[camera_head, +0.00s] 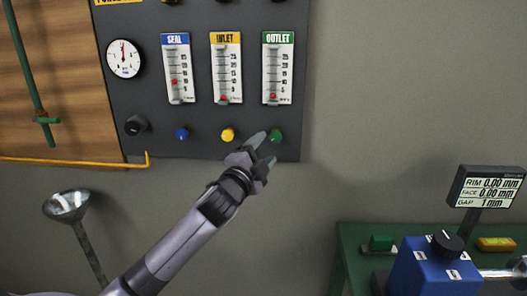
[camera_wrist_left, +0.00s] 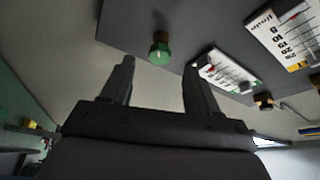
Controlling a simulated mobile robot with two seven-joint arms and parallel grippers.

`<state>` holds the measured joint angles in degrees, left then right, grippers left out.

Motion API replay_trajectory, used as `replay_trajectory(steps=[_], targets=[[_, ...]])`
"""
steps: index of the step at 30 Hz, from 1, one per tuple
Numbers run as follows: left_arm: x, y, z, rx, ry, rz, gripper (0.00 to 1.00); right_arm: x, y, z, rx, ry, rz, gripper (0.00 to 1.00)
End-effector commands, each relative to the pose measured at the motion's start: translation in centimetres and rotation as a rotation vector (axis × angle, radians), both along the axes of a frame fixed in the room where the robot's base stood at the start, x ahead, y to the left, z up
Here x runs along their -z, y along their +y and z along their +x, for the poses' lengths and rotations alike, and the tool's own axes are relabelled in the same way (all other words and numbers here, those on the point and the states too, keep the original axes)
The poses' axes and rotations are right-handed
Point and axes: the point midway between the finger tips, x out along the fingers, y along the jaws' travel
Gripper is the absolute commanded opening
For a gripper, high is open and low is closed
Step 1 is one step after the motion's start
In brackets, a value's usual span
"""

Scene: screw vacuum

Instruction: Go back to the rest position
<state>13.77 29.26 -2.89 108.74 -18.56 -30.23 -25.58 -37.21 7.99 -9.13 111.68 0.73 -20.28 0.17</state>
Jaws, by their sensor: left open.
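My left gripper (camera_head: 265,147) is raised in front of the lower right part of a dark grey wall panel (camera_head: 200,116). Its fingers are apart, with nothing between them. The green knob (camera_head: 276,136) under the OUTLET gauge is just beside the fingertips in the head view. In the left wrist view the green knob (camera_wrist_left: 159,48) sits beyond the two open fingers (camera_wrist_left: 158,75), apart from them. My right gripper is in neither view.
The panel also carries a blue knob (camera_head: 182,133), a yellow knob (camera_head: 228,135) and a round dial (camera_head: 124,58). A green table (camera_head: 350,240) with a blue box (camera_head: 432,272) and a display (camera_head: 486,187) stands at lower right. A metal funnel (camera_head: 67,205) is at lower left.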

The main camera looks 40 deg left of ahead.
Motion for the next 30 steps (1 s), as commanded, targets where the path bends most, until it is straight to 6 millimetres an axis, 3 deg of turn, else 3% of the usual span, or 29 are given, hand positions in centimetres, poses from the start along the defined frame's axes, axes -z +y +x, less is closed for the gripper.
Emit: replay_trajectory(steps=[9, 11, 13, 17, 20, 24, 30], targets=[[0.1, 0.0, 0.0, 0.001, 0.002, -0.002, 0.60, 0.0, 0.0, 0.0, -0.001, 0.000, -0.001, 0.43], [0.8, -0.3, -0.1, 0.008, 0.012, -0.014, 0.60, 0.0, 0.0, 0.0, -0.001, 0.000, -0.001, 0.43], [2.8, -1.0, -0.4, 0.026, 0.043, -0.052, 0.60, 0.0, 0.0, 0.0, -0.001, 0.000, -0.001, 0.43], [9.6, -3.5, -2.3, 0.082, 0.149, -0.195, 0.60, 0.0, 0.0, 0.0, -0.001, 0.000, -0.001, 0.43], [16.0, -6.1, -5.2, 0.122, 0.256, -0.354, 0.60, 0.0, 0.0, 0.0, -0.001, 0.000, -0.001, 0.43], [23.8, -9.8, -10.5, 0.143, 0.398, -0.593, 0.60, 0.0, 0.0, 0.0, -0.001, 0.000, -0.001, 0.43], [31.7, -14.5, -19.4, 0.105, 0.571, -0.928, 0.60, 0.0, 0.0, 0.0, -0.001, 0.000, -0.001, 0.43]])
